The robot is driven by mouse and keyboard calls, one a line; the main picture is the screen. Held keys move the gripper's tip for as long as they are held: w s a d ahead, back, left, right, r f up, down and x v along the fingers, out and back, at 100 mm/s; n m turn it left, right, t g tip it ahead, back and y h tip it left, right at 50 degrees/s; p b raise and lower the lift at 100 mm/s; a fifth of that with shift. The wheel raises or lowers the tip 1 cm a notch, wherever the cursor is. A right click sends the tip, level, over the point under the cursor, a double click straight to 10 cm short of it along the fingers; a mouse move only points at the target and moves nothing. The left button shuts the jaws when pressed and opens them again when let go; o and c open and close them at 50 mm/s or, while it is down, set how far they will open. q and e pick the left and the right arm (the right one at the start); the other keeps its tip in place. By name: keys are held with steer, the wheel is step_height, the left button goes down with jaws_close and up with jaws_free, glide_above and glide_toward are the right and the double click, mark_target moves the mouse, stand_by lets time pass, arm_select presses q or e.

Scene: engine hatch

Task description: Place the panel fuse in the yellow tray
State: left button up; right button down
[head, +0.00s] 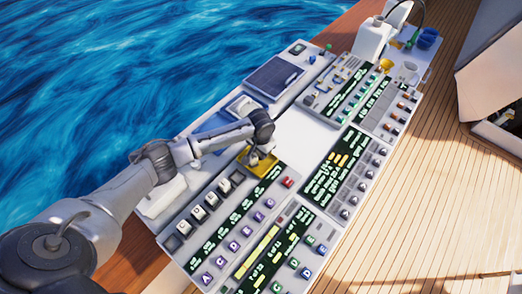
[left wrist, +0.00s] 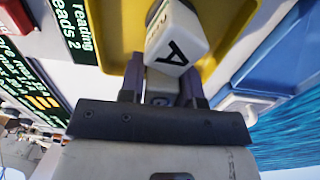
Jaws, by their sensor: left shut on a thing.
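The yellow tray (head: 271,170) sits on the console, and my left gripper (head: 258,154) is low over it. In the left wrist view the tray (left wrist: 112,22) fills the area beyond the fingers. I cannot tell whether the held fuse touches the tray floor. My right gripper is not in view.
A row of white lettered fuses (head: 212,199) stands on the panel before the tray, with dark empty-looking slots (head: 173,243) at its ends. A red block (head: 287,182) is right of the tray. Bare white surface (head: 306,130) lies beyond. Water borders the console's left side.

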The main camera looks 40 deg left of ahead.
arm_select(q)
steer(key=shift+f, duration=0.1)
steer(key=o, duration=0.9)
